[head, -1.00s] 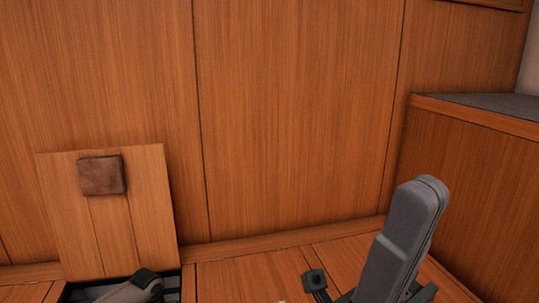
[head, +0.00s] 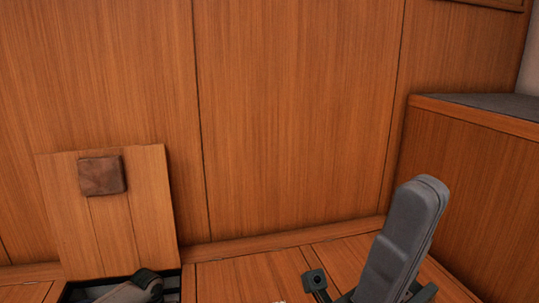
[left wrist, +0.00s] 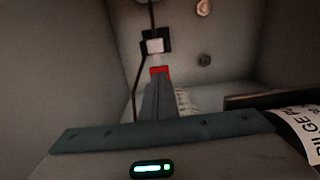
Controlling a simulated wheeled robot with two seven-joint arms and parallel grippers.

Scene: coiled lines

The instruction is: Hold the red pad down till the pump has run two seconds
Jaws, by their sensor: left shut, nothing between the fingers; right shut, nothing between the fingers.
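The left wrist view looks into a pale compartment. The red pad (left wrist: 160,70) shows as a small red strip below a white block (left wrist: 155,46) on a dark square plate. My left gripper (left wrist: 159,78) is shut and empty, its grey fingertips right at the pad's lower edge; whether they touch or press it I cannot tell. In the head view my left arm reaches into a floor opening at the lower left, its fingers hidden. I cannot identify the pump.
A wooden hatch lid (head: 149,215) with a brown patch (head: 102,175) leans on the panelled wall beside the opening. A raised wooden box (head: 470,180) stands at right. A partly cut-off white label (left wrist: 303,128) and a dark cable (left wrist: 138,85) show in the compartment.

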